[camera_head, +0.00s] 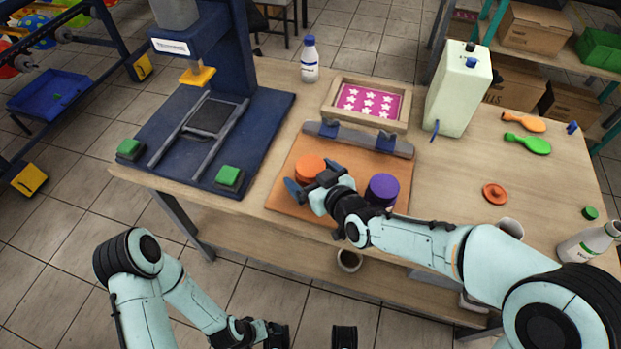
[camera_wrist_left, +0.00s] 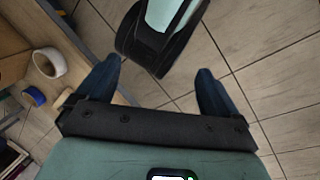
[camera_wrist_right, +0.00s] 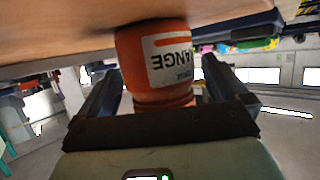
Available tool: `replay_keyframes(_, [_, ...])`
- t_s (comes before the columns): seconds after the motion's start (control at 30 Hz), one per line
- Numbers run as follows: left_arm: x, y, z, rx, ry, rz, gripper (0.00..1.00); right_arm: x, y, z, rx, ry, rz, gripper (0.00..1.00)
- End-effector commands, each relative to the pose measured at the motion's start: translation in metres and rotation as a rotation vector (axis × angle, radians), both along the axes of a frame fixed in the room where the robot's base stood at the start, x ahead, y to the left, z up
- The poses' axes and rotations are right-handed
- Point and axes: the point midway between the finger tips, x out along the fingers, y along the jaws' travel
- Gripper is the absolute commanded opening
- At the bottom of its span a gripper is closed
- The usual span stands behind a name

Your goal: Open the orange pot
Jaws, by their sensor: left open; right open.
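The orange pot (camera_head: 309,166) stands on the orange-brown board (camera_head: 285,187), left of a purple pot (camera_head: 382,189). My right gripper (camera_head: 312,180) is at the orange pot. In the right wrist view the pot (camera_wrist_right: 155,62), with a white label, shows upside down between the open fingers (camera_wrist_right: 160,85). A gap shows on at least the right side; contact on the left is unclear. The pot's top end is partly hidden behind the gripper body. My left gripper (camera_wrist_left: 157,85) is open and empty, low in front of the table, and partly cut off in the head view.
A blue press (camera_head: 215,125) stands at left. A framed star screen (camera_head: 367,102), a cream jug (camera_head: 458,90) and a white bottle (camera_head: 310,60) stand behind the board. Balloons (camera_head: 527,144) lie at right.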

Motion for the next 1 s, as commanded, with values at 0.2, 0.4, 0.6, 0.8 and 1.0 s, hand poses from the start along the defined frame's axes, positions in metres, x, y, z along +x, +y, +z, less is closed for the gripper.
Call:
replay_keyframes(0.2, [0.002, 0.001, -0.001, 0.002, -0.005, 0.002, 0.94, 0.005, 0.003, -0.002, 0.001, 0.000, 0.000, 1.00])
replay_keyframes(0.4, [0.002, 0.001, -0.001, 0.002, -0.005, 0.002, 0.94, 0.005, 0.003, -0.002, 0.001, 0.000, 0.000, 0.67])
replay_keyframes(0.6, [0.002, 0.001, -0.001, 0.002, -0.004, 0.001, 0.94, 0.005, 0.003, -0.001, 0.002, -0.001, 0.000, 0.40])
replay_keyframes(0.8, [0.001, 0.000, 0.001, 0.001, -0.002, 0.001, 0.94, 0.005, 0.003, 0.003, 0.002, -0.002, 0.000, 0.40])
replay_keyframes(1.0, [-0.012, -0.006, 0.014, -0.015, 0.031, -0.014, 0.94, 0.005, 0.004, 0.036, 0.005, -0.006, 0.000, 0.40])
